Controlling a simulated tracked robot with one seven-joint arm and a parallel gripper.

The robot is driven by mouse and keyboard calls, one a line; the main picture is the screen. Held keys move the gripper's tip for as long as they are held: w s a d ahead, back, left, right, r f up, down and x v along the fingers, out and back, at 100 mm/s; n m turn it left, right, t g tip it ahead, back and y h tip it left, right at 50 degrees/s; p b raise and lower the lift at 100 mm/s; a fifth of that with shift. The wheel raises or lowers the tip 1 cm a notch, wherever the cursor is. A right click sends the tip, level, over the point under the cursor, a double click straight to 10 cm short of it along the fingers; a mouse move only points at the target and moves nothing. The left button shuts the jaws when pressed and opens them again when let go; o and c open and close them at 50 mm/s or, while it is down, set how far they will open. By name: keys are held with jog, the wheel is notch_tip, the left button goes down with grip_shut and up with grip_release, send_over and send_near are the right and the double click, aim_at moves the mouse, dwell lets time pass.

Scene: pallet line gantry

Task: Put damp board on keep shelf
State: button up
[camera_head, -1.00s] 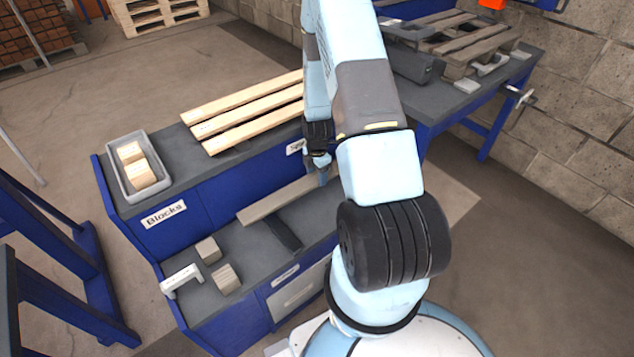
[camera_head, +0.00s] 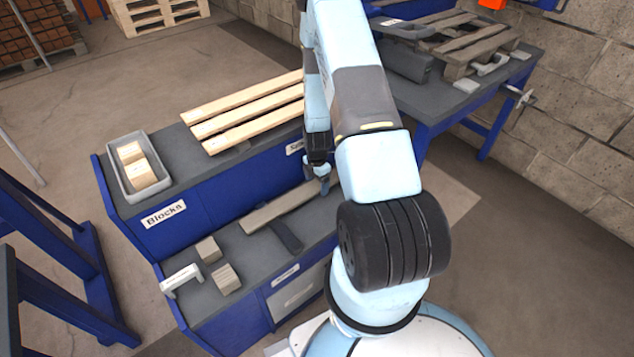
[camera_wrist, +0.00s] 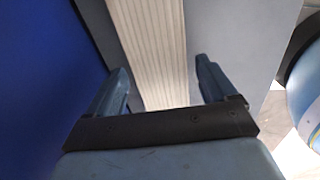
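A single grey-brown board (camera_head: 275,208) lies on the lower bench level (camera_head: 235,248), its right end at my gripper (camera_head: 324,184). A dark strip (camera_head: 286,237) shows beside it and seems to run partly under it. In the wrist view the board (camera_wrist: 152,45) runs between the two fingers of my gripper (camera_wrist: 163,82). The fingers stand apart, with a gap on each side of the board. No view shows clearly whether this board is damp. The label plates on the lower front are too small to read, so I cannot tell which surface is the keep shelf.
Three pale boards (camera_head: 245,112) lie on the upper level beside a grey bin (camera_head: 118,180) of blocks. Two small blocks (camera_head: 208,250) and a white bracket (camera_head: 181,280) occupy the lower level's left. A grey pallet (camera_head: 465,45) stands on the right bench. A blue frame stands at left.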

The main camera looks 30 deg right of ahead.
jog(key=shift+o, duration=0.2)
jog(key=shift+r, duration=0.1)
notch_tip(320, 180, up, 13)
notch_tip(320, 180, up, 16)
jog(key=f+m+t, duration=0.1)
jog(key=m, duration=0.4)
send_over(317, 184)
jog(key=a, duration=0.3)
jog(key=s+a+r+m+t, duration=0.1)
jog(key=s+a+r+m, duration=0.1)
jog(key=r, duration=0.5)
jog(key=s+a+r+m+t, duration=0.1)
jog(key=s+a+r+m, duration=0.1)
jog(key=r, duration=0.4)
jog(key=s+a+r+m+t, duration=0.1)
jog(key=s+a+r+m, duration=0.2)
jog(key=s+r+m, duration=0.2)
jog(key=s+a+r+m+t, duration=0.1)
jog(key=s+a+r+m, duration=0.2)
jog(key=s+r, duration=0.9)
jog(key=s+m, duration=0.3)
jog(key=shift+s+t, duration=0.3)
jog(key=shift+s, duration=0.1)
